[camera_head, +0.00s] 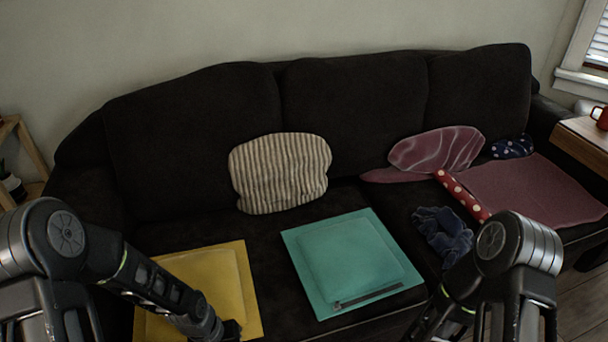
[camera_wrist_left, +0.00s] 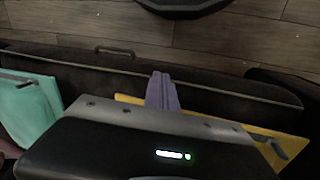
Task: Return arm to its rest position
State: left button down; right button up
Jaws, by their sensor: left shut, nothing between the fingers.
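My left arm comes in from the left in the head view. Its dark wrist end (camera_head: 215,328) is over the yellow square (camera_head: 228,270) on the sofa seat. In the left wrist view the left gripper's two fingers (camera_wrist_left: 162,78) are pressed together with nothing between them, over the yellow square (camera_wrist_left: 130,99). My right arm (camera_head: 500,250) is bent at the lower right of the head view, and its gripper is out of frame.
A dark sofa (camera_head: 190,140) fills the view. On it lie a teal square (camera_head: 350,255), a striped cushion (camera_head: 280,172), a mauve cloth (camera_head: 530,190), a red dotted item (camera_head: 462,195) and a crumpled blue cloth (camera_head: 445,232). A wooden table (camera_head: 585,140) stands right.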

pick_arm(q)
jog(key=s+d+f+h, duration=0.2)
jog(key=s+d+f, duration=0.4)
jog(key=s+d, duration=0.5)
notch_tip(320, 180, up, 13)
jog(key=a+p, duration=0.1)
jog(key=p, duration=1.2)
jog(key=shift+f+t, duration=0.15)
jog(key=shift+t, duration=0.15)
pick_arm(e)
notch_tip(320, 180, up, 13)
pick_arm(q)
jog(key=shift+w, duration=0.1)
pick_arm(e)
jog(key=shift+f, duration=0.1)
